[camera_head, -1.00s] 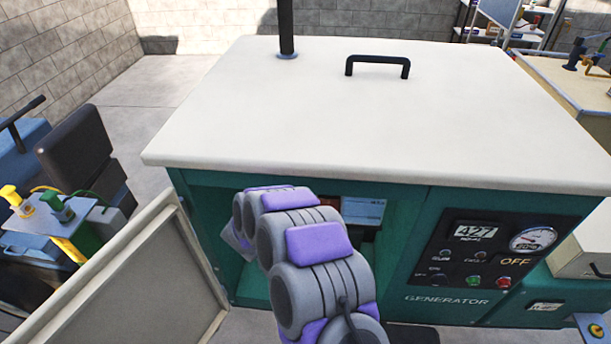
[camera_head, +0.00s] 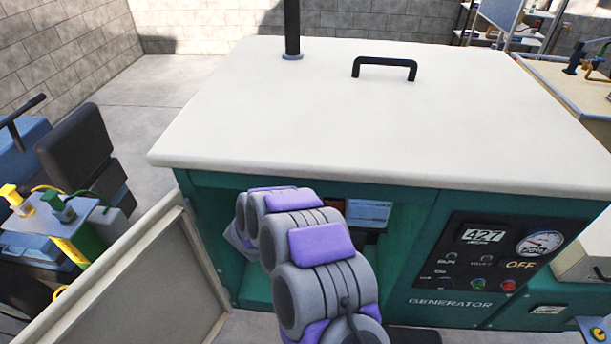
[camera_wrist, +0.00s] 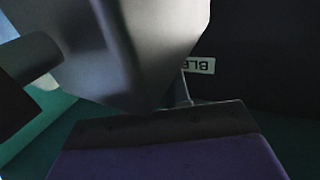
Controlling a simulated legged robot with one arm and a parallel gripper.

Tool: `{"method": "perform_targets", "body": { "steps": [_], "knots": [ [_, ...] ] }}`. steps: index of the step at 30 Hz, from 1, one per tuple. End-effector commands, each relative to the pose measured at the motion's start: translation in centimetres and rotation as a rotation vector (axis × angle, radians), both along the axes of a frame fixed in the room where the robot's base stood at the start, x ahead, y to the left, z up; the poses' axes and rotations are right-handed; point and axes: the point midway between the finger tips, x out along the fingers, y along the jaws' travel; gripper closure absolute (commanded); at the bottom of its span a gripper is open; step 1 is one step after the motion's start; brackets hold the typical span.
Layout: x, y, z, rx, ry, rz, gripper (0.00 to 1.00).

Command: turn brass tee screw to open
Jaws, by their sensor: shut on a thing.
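My arm reaches into the open front bay of the green generator (camera_head: 250,290), and its end is hidden inside in the head view. In the wrist view my gripper (camera_wrist: 165,115) shows a purple finger with a dark pad along the bottom. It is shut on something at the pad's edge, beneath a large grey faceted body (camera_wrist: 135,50). A small white label (camera_wrist: 199,65) with upside-down letters starting "BLE" sits just behind. The brass tee screw itself cannot be made out; the grip hides it. A thin pale rod stands beside the label.
The generator's pale lid (camera_head: 390,125) overhangs the bay. An open door panel (camera_head: 150,285) stands at left of the opening. The control panel (camera_head: 495,255) at right reads 427 and OFF. The bay interior is dark and tight.

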Motion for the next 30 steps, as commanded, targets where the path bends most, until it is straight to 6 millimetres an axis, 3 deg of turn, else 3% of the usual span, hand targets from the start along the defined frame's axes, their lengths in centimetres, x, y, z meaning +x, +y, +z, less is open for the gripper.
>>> {"method": "perform_targets", "body": {
  "steps": [14, 30],
  "knots": [
    [-0.1, 0.0, 0.0, -0.003, 0.002, 0.092, 1.00],
    [0.0, -0.9, 0.1, -0.003, -0.005, 0.416, 1.00]
  ]
}}
